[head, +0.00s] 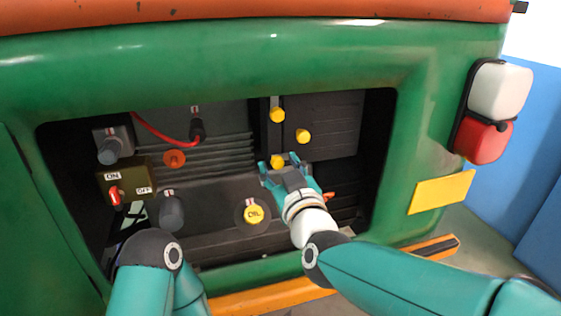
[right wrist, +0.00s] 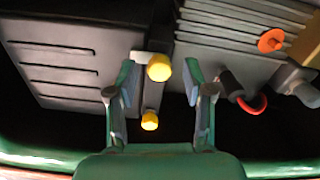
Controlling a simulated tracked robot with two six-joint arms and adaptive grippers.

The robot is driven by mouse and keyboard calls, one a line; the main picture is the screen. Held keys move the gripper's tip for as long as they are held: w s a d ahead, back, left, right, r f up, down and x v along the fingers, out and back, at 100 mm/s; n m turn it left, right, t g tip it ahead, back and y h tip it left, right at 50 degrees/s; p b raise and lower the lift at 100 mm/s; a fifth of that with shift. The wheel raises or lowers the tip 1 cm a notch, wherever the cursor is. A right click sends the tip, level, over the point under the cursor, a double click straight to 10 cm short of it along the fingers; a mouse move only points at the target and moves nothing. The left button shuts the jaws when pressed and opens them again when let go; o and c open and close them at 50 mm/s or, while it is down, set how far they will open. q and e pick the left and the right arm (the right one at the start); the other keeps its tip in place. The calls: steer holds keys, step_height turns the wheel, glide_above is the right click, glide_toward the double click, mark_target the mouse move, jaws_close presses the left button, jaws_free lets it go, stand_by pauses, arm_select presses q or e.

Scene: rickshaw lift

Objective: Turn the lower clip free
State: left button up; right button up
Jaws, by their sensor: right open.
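The lower clip (head: 277,161) shows a round yellow end at the foot of a grey upright strip, inside the green body's opening. My right gripper (head: 272,166) is right at it in the head view, its fingers open. In the right wrist view, which is turned over, the clip (right wrist: 158,67) lies between the two spread fingers (right wrist: 162,80), with a gap on both sides.
The opening's green rim (head: 400,150) surrounds the work. Left of the clip are a ribbed block, an orange cap (head: 174,158), a red cable (head: 160,133) and an ON/OFF switch box (head: 128,182). A yellow OIL cap (head: 254,214) sits below left of the clip.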

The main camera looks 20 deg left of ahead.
steer(key=shift+w+a, duration=0.2)
steer(key=shift+w, duration=0.15)
jaws_close()
